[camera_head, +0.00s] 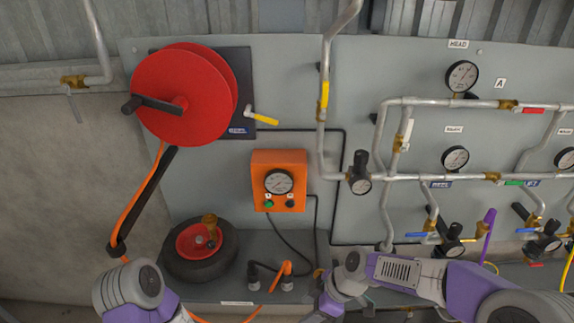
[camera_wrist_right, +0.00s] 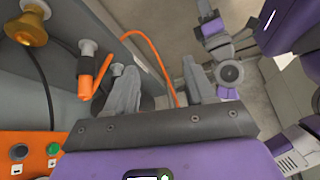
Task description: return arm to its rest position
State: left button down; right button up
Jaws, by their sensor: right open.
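My right arm (camera_head: 405,273) reaches in from the right in the head view, low in front of the panel. Its gripper (camera_head: 330,298) is at the bottom edge, just right of the orange-handled fitting, and its tips are hard to make out there. In the right wrist view the gripper (camera_wrist_right: 160,95) has its two grey fingers apart, with nothing held between them. An orange hose passes behind the gap. A purple and grey part of my left arm (camera_head: 135,287) shows at the bottom left; its gripper is not visible.
A shelf holds a black wheel with a red hub (camera_head: 202,247) and the orange-handled fitting (camera_head: 284,272), also close left of the fingers in the wrist view (camera_wrist_right: 93,72). An orange gauge box (camera_head: 279,161), red reel (camera_head: 178,95) and pipes with gauges (camera_head: 455,158) cover the panel.

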jog(key=s+d+f+m, duration=0.1)
jog(key=s+f+m, duration=0.2)
jog(key=f+m, duration=0.3)
jog(key=s+d+f+m+h, duration=0.1)
jog(key=s+f+m, duration=0.3)
jog(key=f, duration=0.8)
jog(key=s+d+f+m, duration=0.2)
jog(key=s+f+m, duration=0.1)
jog(key=f+m, duration=0.5)
jog(key=shift+s+f+m+h, duration=0.3)
jog(key=shift+f+h, duration=0.1)
jog(key=shift+f, duration=0.05)
jog(key=shift+d, duration=0.1)
jog(key=shift+c, duration=0.9)
jog(key=shift+d, duration=0.1)
jog(key=shift+c, duration=0.2)
